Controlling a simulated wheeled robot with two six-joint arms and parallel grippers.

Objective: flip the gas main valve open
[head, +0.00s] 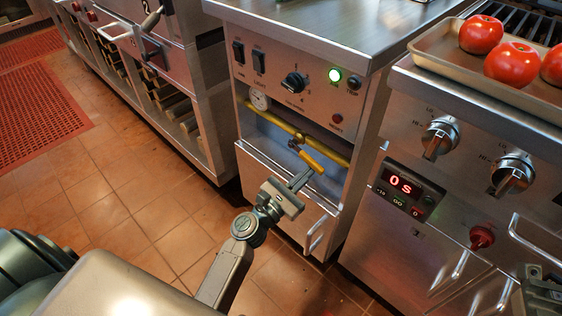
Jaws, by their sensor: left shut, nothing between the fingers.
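The gas main valve has a yellow lever handle (313,161) on a yellow pipe (272,119). The pipe runs across a recess in the front of the middle steel cabinet. The lever slants down and to the right, at an angle to the pipe. My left gripper (303,177) is shut and empty, with its fingertips just below the lever, close to its lower end. I cannot tell whether they touch. A part of my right gripper (543,292) shows at the bottom right corner, and its fingers cannot be made out.
A round gauge (259,101) sits at the pipe's left end. Above are a black knob (294,84) and a lit green lamp (335,75). A cabinet handle (316,233) sticks out below. At right, a grill front carries a timer (405,190) and a tray (435,47) with tomatoes.

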